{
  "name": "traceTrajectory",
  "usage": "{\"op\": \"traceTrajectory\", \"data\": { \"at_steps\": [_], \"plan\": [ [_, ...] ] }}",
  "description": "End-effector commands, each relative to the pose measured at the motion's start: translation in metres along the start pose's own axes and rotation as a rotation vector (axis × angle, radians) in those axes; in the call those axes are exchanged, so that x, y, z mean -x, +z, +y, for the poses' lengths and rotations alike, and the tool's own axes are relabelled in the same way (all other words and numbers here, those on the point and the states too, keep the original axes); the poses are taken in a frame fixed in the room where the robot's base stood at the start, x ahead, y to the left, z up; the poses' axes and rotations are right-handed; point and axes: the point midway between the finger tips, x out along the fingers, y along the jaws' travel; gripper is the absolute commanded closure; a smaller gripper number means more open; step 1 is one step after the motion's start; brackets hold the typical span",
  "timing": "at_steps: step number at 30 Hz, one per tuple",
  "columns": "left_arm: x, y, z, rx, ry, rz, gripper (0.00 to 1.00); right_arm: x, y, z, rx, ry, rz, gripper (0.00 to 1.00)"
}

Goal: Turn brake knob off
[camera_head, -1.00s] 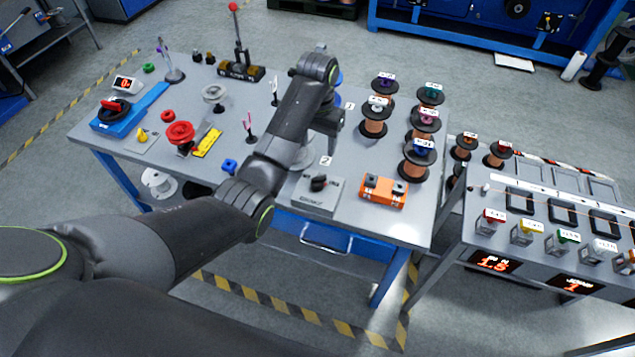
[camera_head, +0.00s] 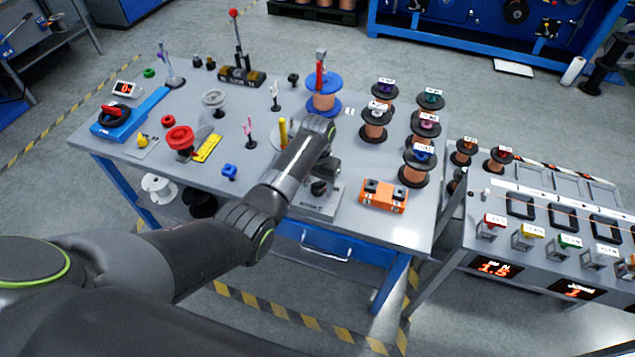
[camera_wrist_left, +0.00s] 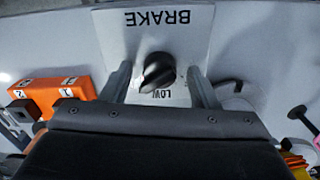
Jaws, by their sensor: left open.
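The black brake knob (camera_head: 318,188) sits on a light grey plate box (camera_head: 308,207) near the table's front edge, partly hidden by my left arm. In the left wrist view the knob (camera_wrist_left: 158,72) stands between my left gripper's two fingers (camera_wrist_left: 160,88), with space on both sides. The plate (camera_wrist_left: 190,40) reads BRAKE, and LOW is printed beside the knob. The knob's narrow end points toward the LOW side. My left gripper is open and empty, low over the box; in the head view its fingers are largely hidden by the wrist. My right gripper is not in view.
An orange block (camera_head: 384,195) stands right of the brake box. A blue spool with copper wire (camera_head: 324,95) stands behind the wrist, and several black spools (camera_head: 417,165) stand to the right. A yellow upright part (camera_head: 283,133) is close left of the wrist.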

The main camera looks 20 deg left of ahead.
Motion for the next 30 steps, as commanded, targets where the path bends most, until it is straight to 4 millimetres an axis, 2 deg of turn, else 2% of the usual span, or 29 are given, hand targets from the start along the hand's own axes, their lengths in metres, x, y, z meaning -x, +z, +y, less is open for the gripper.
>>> {"op": "traceTrajectory", "data": {
  "at_steps": [3,13,23,30],
  "plan": [
    [0.0,0.0,0.0,0.0,0.0,0.0,0.45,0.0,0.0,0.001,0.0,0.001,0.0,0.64],
    [0.001,0.0,0.0,0.0,0.0,0.0,0.88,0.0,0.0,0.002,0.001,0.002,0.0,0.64],
    [0.001,0.0,0.0,0.009,0.001,0.0,0.89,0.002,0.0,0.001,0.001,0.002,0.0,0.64],
    [0.004,-0.001,0.0,0.094,0.001,0.0,0.89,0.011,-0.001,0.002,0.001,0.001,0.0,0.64]
  ]
}}
